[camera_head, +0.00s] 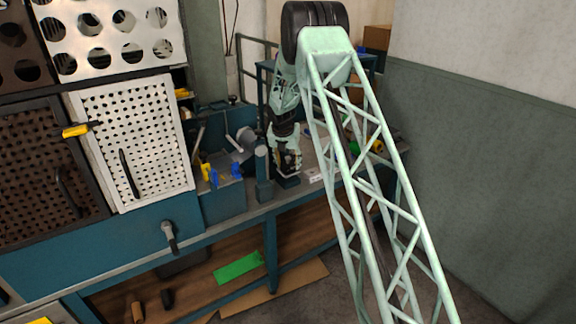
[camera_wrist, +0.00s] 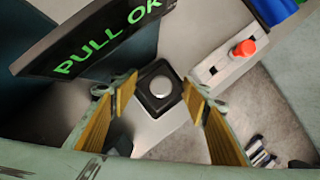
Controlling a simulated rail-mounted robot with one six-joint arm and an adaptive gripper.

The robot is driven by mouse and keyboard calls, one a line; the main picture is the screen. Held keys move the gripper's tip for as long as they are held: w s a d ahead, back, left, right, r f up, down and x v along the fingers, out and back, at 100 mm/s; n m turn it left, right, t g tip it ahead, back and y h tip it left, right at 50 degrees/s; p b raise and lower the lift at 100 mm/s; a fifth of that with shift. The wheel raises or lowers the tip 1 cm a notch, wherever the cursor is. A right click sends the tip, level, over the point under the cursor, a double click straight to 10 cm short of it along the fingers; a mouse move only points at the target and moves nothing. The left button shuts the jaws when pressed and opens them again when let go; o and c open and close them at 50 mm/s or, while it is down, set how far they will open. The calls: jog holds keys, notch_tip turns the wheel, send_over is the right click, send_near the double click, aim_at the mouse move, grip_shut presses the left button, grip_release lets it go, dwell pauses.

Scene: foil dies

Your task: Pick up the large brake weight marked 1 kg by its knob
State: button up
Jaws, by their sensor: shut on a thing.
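In the wrist view, a dark square block with a round silver knob (camera_wrist: 161,86), which I take as the large brake weight, sits between my two fingers. No 1 kg mark is readable on it. My gripper (camera_wrist: 158,100) has ribbed tan pads on either side of the block and is shut on it. In the head view my gripper (camera_head: 289,160) points down at the bench, and a dark block (camera_head: 289,182) shows just below it. The contact is too small to make out there.
A curved dark panel reading PULL OK (camera_wrist: 105,40) stands close by at upper left. A pale box with a red button (camera_wrist: 245,48) is to the right. In the head view, a grey-topped post (camera_head: 263,175) and blue fixtures (camera_head: 225,172) stand left of my gripper on the bench (camera_head: 235,226).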

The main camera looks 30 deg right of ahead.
aim_at(288, 157)
jog(key=shift+r, duration=0.2)
jog(key=shift+r+p, duration=0.65)
jog(key=shift+r, duration=1.05)
jog(key=shift+s+a, duration=0.3)
jog(key=shift+s, duration=0.6)
jog(key=s+a+r, duration=0.1)
jog(key=s+a, duration=0.4)
jog(key=s, duration=0.8)
jog(key=shift+s+r, duration=0.1)
